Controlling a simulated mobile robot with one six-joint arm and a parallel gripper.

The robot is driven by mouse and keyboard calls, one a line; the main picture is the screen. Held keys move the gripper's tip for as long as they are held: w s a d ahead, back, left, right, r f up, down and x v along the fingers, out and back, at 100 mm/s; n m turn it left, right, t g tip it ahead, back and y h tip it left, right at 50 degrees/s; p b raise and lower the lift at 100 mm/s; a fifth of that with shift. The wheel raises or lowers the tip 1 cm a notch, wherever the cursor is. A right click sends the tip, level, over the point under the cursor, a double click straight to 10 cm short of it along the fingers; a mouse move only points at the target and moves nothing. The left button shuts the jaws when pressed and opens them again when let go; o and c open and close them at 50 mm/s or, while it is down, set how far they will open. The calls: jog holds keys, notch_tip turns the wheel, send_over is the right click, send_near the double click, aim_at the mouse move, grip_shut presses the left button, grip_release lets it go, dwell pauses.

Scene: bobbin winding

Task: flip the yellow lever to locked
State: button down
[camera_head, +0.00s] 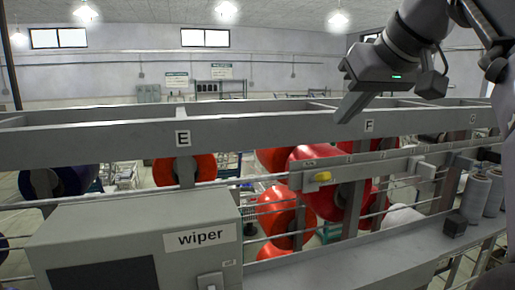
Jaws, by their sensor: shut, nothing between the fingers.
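A small label sits just above the block, too small to read for sure. My gripper (345,115) comes in from the upper right, above and right of the lever, in front of the upper beam. Its fingers are together and point down-left. They are apart from the lever, with a clear gap between. Nothing is held.
A long grey beam (260,138) with letters E, F and G crosses above the lever. Red bobbins (279,215) hang behind the rails. A grey box marked wiper (135,240) stands at the lower left. White spools (475,192) and a dark cube (454,226) are at the right.

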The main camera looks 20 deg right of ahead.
jog(key=b, duration=0.2)
send_over(319, 177)
jog(key=w+d, duration=0.1)
jog(key=w, duration=0.1)
jog(key=f, duration=0.7)
jog(key=shift+s+d+f, duration=0.1)
jog(key=shift+d+f, duration=0.1)
jog(key=s+f, duration=0.2)
jog(key=f, duration=0.1)
jog(key=shift+s, duration=0.2)
jog(key=shift+d, duration=0.1)
jog(key=shift+w+f, duration=0.1)
jog(key=shift+w, duration=0.1)
jog(key=shift+b, duration=0.35)
